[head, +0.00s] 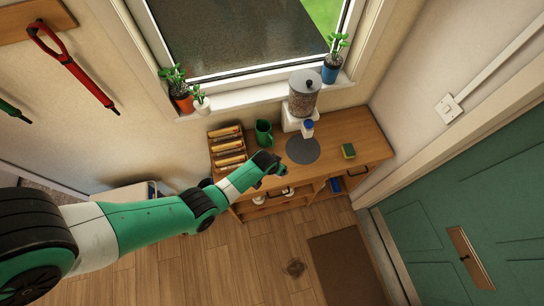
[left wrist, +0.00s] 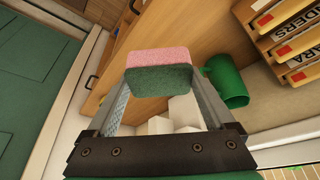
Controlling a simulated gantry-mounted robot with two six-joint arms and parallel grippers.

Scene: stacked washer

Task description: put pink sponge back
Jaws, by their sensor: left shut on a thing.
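The pink sponge (left wrist: 158,68) has a pink layer and a dark green layer. In the left wrist view it sits between the two fingers of my left gripper (left wrist: 160,82), which is shut on it. In the head view my left gripper (head: 272,165) is over the front of the wooden cabinet (head: 345,130), near the green mug. I cannot make out the pink sponge in the head view. A yellow and green sponge (head: 348,151) lies on the cabinet top to the right. My right gripper is in neither view.
A green mug (head: 264,133), a wooden rack (head: 228,147), a grey round mat (head: 303,149) and a dispenser jar (head: 303,95) stand on the cabinet. The mug also shows in the left wrist view (left wrist: 227,84). Open shelves (head: 262,205) are below. The right top is mostly clear.

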